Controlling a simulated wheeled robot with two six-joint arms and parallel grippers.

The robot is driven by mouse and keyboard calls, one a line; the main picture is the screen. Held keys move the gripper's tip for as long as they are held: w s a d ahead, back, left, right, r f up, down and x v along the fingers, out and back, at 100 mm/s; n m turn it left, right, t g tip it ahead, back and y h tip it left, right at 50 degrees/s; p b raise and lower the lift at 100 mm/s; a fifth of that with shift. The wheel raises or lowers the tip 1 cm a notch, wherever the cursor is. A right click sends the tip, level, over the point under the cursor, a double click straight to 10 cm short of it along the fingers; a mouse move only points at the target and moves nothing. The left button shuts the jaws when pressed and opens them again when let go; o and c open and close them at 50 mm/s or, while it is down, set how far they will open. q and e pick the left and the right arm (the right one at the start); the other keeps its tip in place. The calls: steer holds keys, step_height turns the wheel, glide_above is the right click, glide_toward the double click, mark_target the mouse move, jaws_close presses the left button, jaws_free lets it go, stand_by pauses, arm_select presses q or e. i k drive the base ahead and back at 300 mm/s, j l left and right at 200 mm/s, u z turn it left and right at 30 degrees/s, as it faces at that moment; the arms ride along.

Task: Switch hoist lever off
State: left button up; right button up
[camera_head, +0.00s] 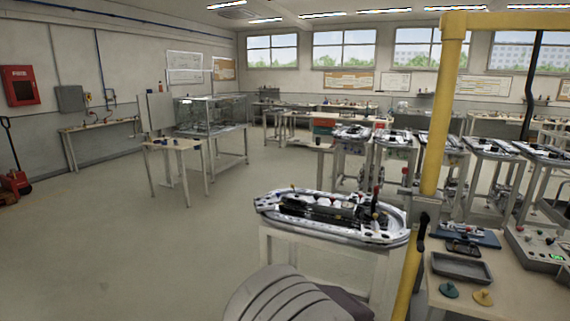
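A yellow hoist frame (437,130) stands upright at the right, with a beam running to the right at the top. A small grey box (427,207) is fixed to its post. A black lever (421,232) hangs below the box and points downward; I cannot tell from here whether that is its on or off position. A dark strap or cable (533,75) hangs from the beam at the far right. Neither of my grippers is in view.
A table with a silver oval track unit (270,208) stands in front, left of the post. A workbench (500,300) with a grey tray (461,268) and a control box (540,248) is at the lower right. More track tables stand behind. The floor (110,240) at left is clear.

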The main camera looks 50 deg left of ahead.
mark_target(404, 170)
steer(key=u, duration=0.9)
steer(key=i+j+u, duration=0.15)
steer(key=i+j, duration=0.2)
steer(key=i, duration=0.15)
